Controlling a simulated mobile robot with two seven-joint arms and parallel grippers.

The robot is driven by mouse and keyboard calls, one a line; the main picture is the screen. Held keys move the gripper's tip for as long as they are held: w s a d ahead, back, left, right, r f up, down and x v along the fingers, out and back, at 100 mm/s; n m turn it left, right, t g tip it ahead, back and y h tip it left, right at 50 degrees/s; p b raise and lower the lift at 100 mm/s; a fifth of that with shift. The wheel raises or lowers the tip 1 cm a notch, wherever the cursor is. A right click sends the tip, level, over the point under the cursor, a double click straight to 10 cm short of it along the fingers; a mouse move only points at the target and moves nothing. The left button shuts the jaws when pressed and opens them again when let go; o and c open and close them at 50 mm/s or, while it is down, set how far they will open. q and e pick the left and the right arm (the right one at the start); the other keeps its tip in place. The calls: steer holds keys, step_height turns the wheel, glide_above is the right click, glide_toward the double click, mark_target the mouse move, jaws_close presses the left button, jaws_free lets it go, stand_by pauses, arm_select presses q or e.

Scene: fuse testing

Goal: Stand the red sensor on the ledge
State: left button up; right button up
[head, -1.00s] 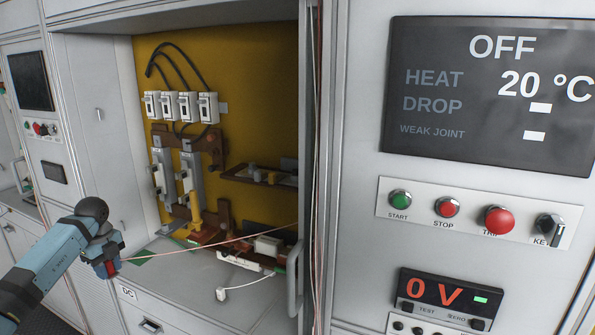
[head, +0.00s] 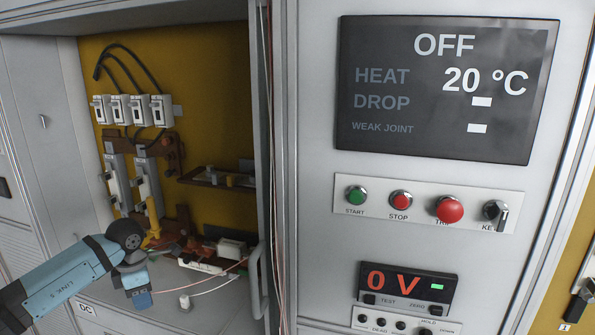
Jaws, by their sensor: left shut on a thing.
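My left gripper (head: 141,297) points down over the front left of the grey ledge (head: 218,300) at the foot of the open cabinet. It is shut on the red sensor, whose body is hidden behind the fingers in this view. A thin reddish wire (head: 215,273) runs from the gripper to the right, towards the cabinet. A small white sensor (head: 184,303) stands on the ledge just right of my gripper, with a pale wire. I cannot tell how far above the ledge my gripper is. My right gripper is not in view.
The cabinet holds white switches (head: 133,108), fuse holders and a brown bracket (head: 216,180) on a yellow back panel. A white block (head: 203,265) lies at the ledge's back. A door handle (head: 256,275) and hanging wires border the right. The display (head: 440,90) reads OFF, 20 °C.

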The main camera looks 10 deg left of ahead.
arm_select(q)
steer(key=s+d+m+p, duration=0.1)
steer(key=s+d+m, duration=0.3)
steer(key=d+m, duration=0.7)
steer(key=s+d+m+p, duration=0.1)
steer(key=s+d+m, duration=0.4)
steer(key=d+m, duration=0.7)
steer(key=m, duration=0.3)
steer(key=shift+d+r+m, duration=0.2)
steer(key=shift+r+m, duration=0.1)
steer(key=shift+m, duration=0.1)
steer(key=shift+f, duration=0.15)
